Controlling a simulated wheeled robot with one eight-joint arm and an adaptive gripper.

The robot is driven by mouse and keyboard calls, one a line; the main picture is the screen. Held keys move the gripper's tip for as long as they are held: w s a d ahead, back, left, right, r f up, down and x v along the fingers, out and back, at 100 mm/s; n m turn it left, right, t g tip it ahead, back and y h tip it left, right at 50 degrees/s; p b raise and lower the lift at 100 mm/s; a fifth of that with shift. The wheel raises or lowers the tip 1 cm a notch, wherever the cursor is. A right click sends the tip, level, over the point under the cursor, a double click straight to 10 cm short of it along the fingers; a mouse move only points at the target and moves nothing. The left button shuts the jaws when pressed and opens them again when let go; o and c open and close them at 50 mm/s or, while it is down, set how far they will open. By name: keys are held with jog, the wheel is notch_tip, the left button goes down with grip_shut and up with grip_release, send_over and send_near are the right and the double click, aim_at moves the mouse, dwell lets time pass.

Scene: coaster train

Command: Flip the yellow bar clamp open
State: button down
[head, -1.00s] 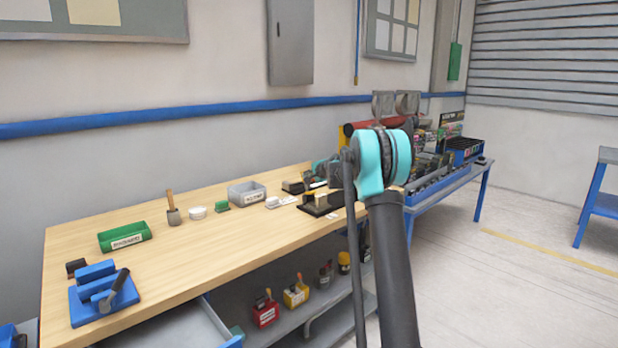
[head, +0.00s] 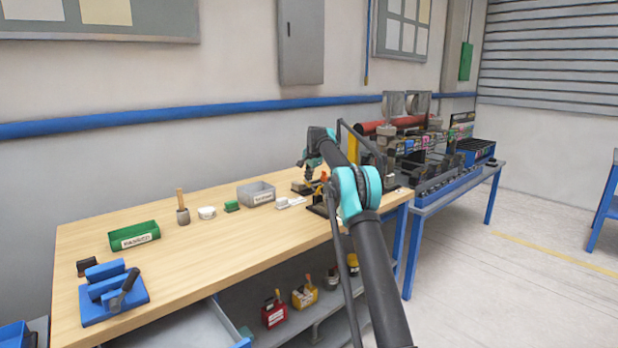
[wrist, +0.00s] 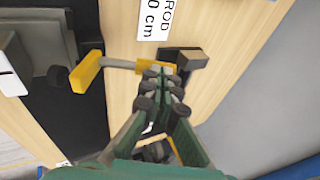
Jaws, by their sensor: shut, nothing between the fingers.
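The yellow bar clamp (wrist: 88,72) shows in the wrist view as a yellow handle joined by a grey bar to another yellow part beside my fingertips. It sits by a black fixture; in the head view it is a small orange-yellow patch (head: 323,177), partly hidden by my arm. My gripper (wrist: 160,84) is shut and empty, with its fingertips at the right-hand yellow part of the clamp. I cannot tell whether they touch it. In the head view my gripper (head: 307,175) points down over the right end of the bench.
A white label (wrist: 155,18) lies on the wooden bench (head: 190,260) near the clamp. A grey block (wrist: 188,60) on a black base stands right of my fingertips. A grey bin (head: 257,196), a green bin (head: 134,237) and a blue fixture (head: 112,300) stand further left.

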jog(key=shift+w+a+f, duration=0.3)
jog(key=shift+w+f, duration=0.05)
jog(key=shift+f, duration=0.1)
dwell(0.4)
jog(key=shift+s+r, duration=0.15)
jog(key=shift+r, duration=0.3)
jog(key=w+a+r+v, duration=0.1)
jog(key=v, duration=1.1)
jog(key=shift+w+a+r, duration=0.15)
jog(key=shift+w+r, duration=0.05)
jog(key=shift+r, duration=0.25)
jog(key=shift+s, duration=0.1)
